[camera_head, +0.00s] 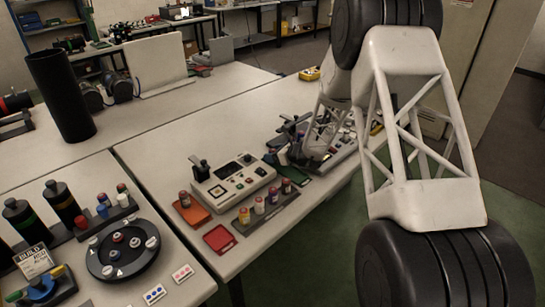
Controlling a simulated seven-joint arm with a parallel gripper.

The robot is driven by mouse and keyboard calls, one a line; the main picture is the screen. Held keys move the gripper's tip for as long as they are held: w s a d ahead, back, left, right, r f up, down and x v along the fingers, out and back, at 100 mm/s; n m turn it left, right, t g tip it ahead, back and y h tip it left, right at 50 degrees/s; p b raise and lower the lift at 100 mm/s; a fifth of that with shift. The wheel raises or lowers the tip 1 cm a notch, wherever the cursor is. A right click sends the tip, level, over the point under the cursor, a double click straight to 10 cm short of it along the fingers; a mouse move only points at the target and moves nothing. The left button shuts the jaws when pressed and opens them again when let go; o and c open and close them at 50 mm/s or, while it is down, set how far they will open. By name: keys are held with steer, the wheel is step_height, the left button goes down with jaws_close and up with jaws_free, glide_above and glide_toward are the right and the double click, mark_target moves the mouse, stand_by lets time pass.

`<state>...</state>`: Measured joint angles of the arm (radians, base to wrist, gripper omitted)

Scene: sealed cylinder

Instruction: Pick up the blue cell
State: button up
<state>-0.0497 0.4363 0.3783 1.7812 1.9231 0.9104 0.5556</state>
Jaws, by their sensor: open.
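A small cell that looks blue (102,211) stands upright in a dark rack (110,221) on the left table. A red cell (82,223) stands to its left and a red and white one (122,190) to its right. My gripper (291,148) hangs over the right table, beyond the control box, well to the right of the blue cell. Its dark fingers are small and cluttered against things behind them. It looks open, and I see nothing held in it.
A round black carousel (122,252) stands just in front of the rack, and dark bottles (63,206) stand to its left. The control box (234,180), red trays (219,238) and another rack of cells (266,216) are on the right table. A tall black cylinder (62,95) stands behind.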

mark_target(274, 150)
steer(key=c, duration=1)
steer(key=shift+r, duration=0.1)
steer(key=shift+c, duration=0.2)
steer(key=shift+r, duration=4.95)
